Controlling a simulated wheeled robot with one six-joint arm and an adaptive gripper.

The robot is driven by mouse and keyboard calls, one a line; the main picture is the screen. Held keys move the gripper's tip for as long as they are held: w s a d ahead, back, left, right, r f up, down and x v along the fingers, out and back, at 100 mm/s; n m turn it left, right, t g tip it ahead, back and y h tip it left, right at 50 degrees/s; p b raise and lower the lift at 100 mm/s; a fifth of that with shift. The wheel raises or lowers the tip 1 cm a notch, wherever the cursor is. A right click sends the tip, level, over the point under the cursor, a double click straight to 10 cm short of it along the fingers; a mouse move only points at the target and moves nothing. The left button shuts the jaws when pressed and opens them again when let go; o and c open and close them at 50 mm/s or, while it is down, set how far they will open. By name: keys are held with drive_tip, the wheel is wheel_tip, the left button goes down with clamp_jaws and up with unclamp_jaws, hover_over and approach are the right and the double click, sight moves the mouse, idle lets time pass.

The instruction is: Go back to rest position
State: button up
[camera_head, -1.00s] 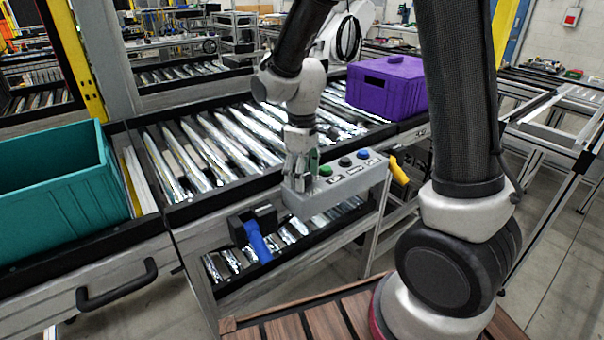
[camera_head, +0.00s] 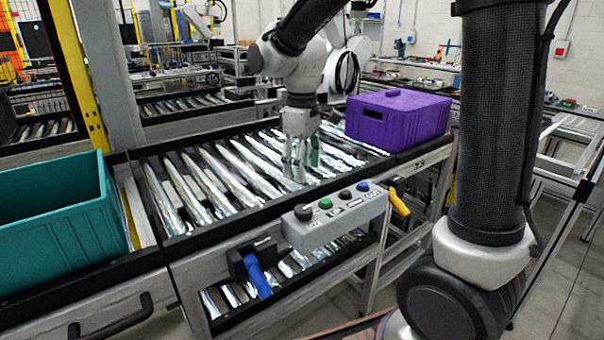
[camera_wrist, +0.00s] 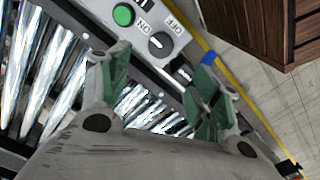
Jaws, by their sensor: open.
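My gripper (camera_head: 302,165) hangs above the roller conveyor (camera_head: 215,168), just behind the grey button box (camera_head: 338,217), and points down. Its two green-padded fingers stand apart with nothing between them, as the wrist view also shows (camera_wrist: 160,90). The button box carries a black knob, a green button, a blue button and a black button on its sloped top. In the wrist view the green button (camera_wrist: 123,15) and the knob with ON and OFF labels (camera_wrist: 160,45) lie beyond the fingertips. The fingers appear clear of the box.
A purple box (camera_head: 397,118) sits on the conveyor right of my gripper. A teal crate (camera_head: 60,215) stands at the left. A blue handle (camera_head: 258,277) and a yellow handle (camera_head: 398,203) are at the conveyor's front. A wooden block (camera_wrist: 243,32) shows in the wrist view.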

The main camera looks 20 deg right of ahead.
idle(0.4)
drive_tip(key=s+d+r+m+t, duration=0.2)
drive_tip(key=s+d+r+m, duration=0.1)
drive_tip(key=s+d, duration=0.4)
drive_tip(key=s+d+r+m+t, duration=0.2)
drive_tip(key=s+d+m, duration=0.4)
drive_tip(key=s, duration=0.6)
drive_tip(key=shift+s+d+r, duration=0.25)
drive_tip(key=shift+d+r, duration=0.45)
drive_tip(key=shift+d, duration=0.35)
